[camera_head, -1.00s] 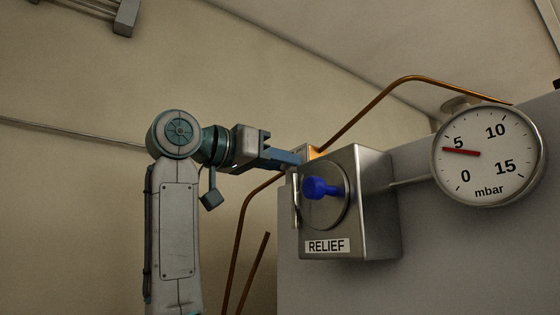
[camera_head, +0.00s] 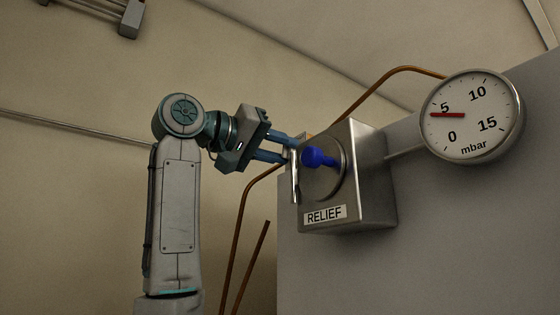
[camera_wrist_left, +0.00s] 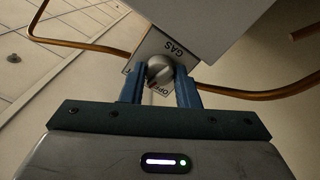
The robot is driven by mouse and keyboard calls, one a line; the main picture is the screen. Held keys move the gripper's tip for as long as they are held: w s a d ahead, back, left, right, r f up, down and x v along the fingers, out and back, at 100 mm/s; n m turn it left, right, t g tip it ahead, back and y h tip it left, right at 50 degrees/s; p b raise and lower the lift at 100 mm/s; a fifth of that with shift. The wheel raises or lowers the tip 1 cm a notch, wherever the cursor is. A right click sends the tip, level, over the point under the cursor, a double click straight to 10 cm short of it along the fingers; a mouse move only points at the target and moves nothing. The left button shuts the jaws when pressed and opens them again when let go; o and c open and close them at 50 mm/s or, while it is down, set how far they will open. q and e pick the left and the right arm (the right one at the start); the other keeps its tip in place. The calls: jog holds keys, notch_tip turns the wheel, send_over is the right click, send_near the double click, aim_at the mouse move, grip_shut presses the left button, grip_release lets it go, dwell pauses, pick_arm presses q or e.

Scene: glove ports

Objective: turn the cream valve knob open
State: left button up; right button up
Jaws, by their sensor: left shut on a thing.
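A dark mark shows on the knob's near side. My left gripper (camera_wrist_left: 160,78) has its two blue fingers on either side of the knob, shut on it. In the head view my left gripper (camera_head: 292,150) reaches behind the left edge of the RELIEF box, and the knob is hidden there. My right gripper is not in view.
The steel RELIEF box (camera_head: 372,190) with a blue-handled disc (camera_head: 320,157) stands just right of my left fingers. A pressure gauge (camera_head: 471,117) has its red needle just below 5 mbar. Copper pipes (camera_head: 243,218) run close beside the gripper. Open space lies left of my arm.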

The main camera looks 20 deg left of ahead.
pick_arm(q)
jog(key=n+b, duration=0.2)
jog(key=n, duration=0.1)
jog(key=shift+f+n, duration=0.15)
jog(key=shift+n, duration=0.25)
jog(key=n+b, duration=0.2)
jog(key=shift+n, duration=0.4)
jog(key=shift+n+b, duration=0.85)
jog(key=shift+n, duration=0.35)
jog(key=shift+n+b, duration=0.65)
jog(key=shift+n, duration=0.85)
jog(key=o, duration=1)
